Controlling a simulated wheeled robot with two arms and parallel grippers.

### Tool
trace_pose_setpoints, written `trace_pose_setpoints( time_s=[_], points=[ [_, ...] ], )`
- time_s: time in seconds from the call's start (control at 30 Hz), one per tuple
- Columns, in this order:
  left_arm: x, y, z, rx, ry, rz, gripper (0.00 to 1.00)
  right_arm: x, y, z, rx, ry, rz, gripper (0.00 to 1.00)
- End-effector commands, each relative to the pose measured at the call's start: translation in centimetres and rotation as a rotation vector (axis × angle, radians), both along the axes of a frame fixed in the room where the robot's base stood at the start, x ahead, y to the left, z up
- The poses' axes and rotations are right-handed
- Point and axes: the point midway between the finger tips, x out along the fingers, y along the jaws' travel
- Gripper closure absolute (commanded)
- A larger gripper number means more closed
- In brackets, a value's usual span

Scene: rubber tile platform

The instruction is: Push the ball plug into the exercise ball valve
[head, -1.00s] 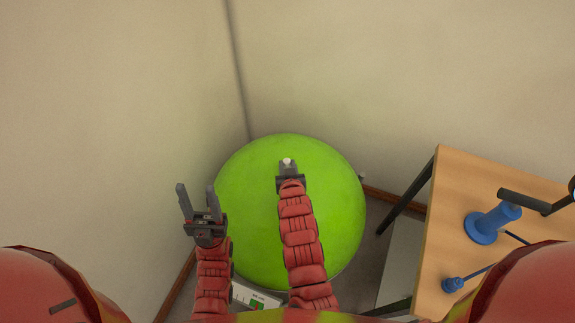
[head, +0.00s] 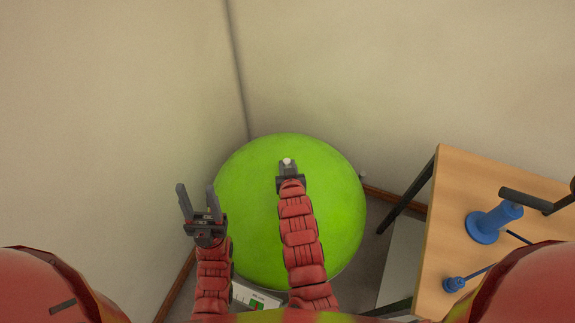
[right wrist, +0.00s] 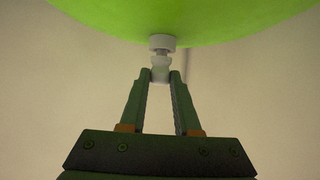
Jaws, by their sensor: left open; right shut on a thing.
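The exercise ball (head: 340,200) is large and bright green, in the corner of the room; its edge also fills the top of the right wrist view (right wrist: 190,15). A white round valve (right wrist: 162,41) appears against the ball's edge in the right wrist view. My right gripper (right wrist: 160,76) is shut on the small pale ball plug (right wrist: 161,62), held at the fingertips just below the valve. I cannot tell whether plug and valve touch. In the head view the right gripper (head: 288,168) is over the ball, with a white tip showing. My left gripper (head: 196,203) is open and empty left of the ball.
A wooden-topped table (head: 450,215) with dark legs stands at the right, holding a blue pump-like object (head: 487,228) and a smaller blue piece (head: 453,285). A white box (head: 256,297) lies in front of the ball. Walls stand close behind and left of the ball.

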Motion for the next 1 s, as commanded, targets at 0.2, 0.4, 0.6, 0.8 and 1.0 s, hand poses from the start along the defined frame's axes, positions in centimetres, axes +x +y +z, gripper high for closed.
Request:
trace_pose_setpoints(
  time_s=[0.2, 0.4, 0.6, 0.8, 1.0],
  points=[
    [-0.01, 0.00, -0.15, 0.000, 0.000, 0.000, 0.50, 0.01, 0.00, -0.03, 0.000, 0.000, 0.000, 1.00],
    [0.00, 0.00, -0.11, 0.000, 0.000, 0.000, 0.50, 0.01, 0.00, 0.00, 0.000, 0.000, 0.000, 1.00],
    [0.00, 0.00, -0.37, 0.000, 0.000, 0.000, 0.50, 0.01, 0.00, -0.28, 0.000, 0.000, 0.000, 1.00],
    [-0.01, 0.00, -0.58, 0.000, 0.000, 0.000, 0.50, 0.00, 0.01, -0.54, 0.000, 0.000, 0.000, 1.00],
    [0.00, 0.01, -0.55, 0.000, 0.000, 0.000, 0.50, 0.01, 0.00, -0.49, 0.000, 0.000, 0.000, 1.00]
  ],
)
